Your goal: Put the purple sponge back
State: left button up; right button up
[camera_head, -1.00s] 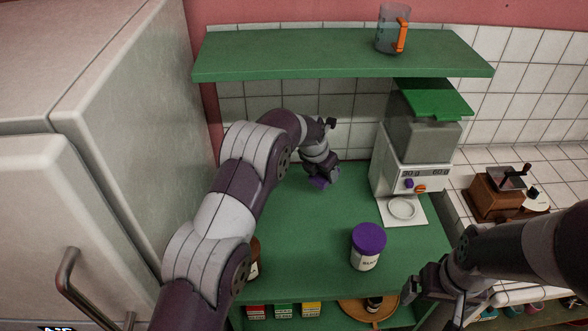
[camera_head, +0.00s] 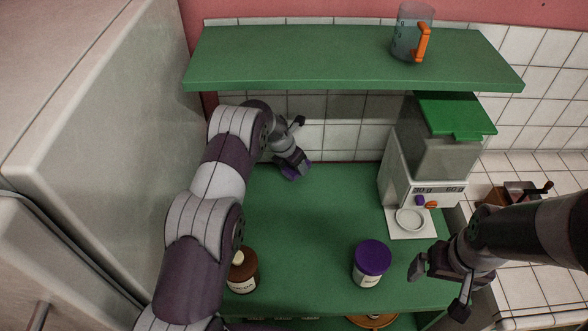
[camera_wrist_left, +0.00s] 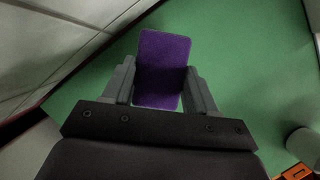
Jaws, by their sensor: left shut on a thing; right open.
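The purple sponge (camera_wrist_left: 162,62) is between the two fingers of my left gripper (camera_wrist_left: 160,88) in the left wrist view, and the fingers are shut on it. In the head view the left gripper (camera_head: 294,167) is at the back left of the green shelf board (camera_head: 310,215), under the upper shelf. Only a small purple bit of the sponge shows there, close to the board; I cannot tell if it touches. My right gripper (camera_head: 440,283) is open and empty at the front right, beside the purple-lidded jar.
A purple-lidded jar (camera_head: 371,264) and a brown bottle (camera_head: 242,271) stand near the board's front. A white dispenser with a green lid (camera_head: 425,165) stands at the right. A measuring cup (camera_head: 412,35) is on the upper shelf (camera_head: 350,62). The middle of the board is clear.

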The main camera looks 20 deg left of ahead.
aim_at(294, 173)
pick_arm(q)
notch_tip(294, 173, down, 4)
jog(key=shift+r+p, duration=0.1)
jog(key=shift+p, duration=0.5)
jog(key=shift+a+f, duration=0.1)
jog(key=shift+f, duration=0.25)
jog(key=o, duration=1.2)
